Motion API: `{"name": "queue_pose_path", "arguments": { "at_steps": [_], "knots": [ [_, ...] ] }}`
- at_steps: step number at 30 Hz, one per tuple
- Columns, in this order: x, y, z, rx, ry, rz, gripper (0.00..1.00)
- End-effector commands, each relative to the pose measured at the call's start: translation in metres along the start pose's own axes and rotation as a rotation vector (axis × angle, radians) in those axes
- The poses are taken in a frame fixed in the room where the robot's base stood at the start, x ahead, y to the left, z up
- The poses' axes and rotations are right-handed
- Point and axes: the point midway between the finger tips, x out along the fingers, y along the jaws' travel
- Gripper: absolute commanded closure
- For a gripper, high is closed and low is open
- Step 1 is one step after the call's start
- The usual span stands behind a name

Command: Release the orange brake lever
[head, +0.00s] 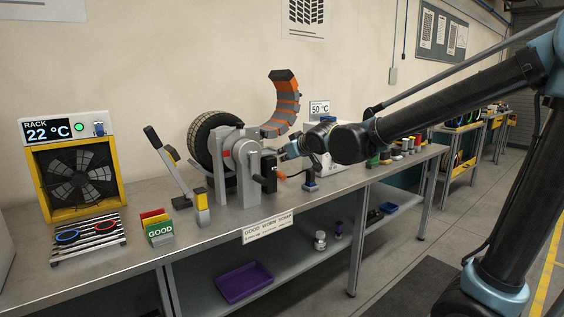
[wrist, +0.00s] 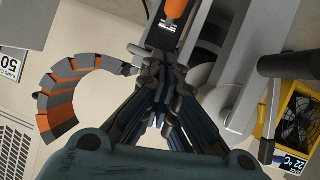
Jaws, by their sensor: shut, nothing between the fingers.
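A grey clamp machine (head: 247,180) stands on the bench with a black tyre (head: 203,137) behind it. A small orange part (head: 275,170), which looks like the brake lever, is on the machine's right side, at a dark block. In the wrist view an orange piece (wrist: 176,9) shows at the top edge, partly cut off. My gripper (head: 284,156) is shut and empty at the machine's right side, close to the orange part. In the wrist view its fingertips (wrist: 160,72) are together below the orange piece. I cannot tell whether they touch anything.
A curved orange and grey segmented arm (head: 284,105) rises behind the machine. A long black-handled lever (head: 155,141) stands to its left. The fan rack (head: 80,173) and coloured cards (head: 157,228) are further left. Several small blocks (head: 395,153) stand at the right.

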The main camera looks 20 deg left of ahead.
Motion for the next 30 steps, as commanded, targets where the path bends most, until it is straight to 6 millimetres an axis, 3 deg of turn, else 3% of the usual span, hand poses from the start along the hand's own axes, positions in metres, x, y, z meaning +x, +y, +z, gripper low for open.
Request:
{"name": "queue_pose_path", "arguments": {
  "at_steps": [18,30],
  "knots": [
    [-0.068,0.000,-0.001,0.000,0.000,-0.001,1.00],
    [-0.079,0.000,-0.002,-0.001,0.000,0.000,1.00]
  ]
}}
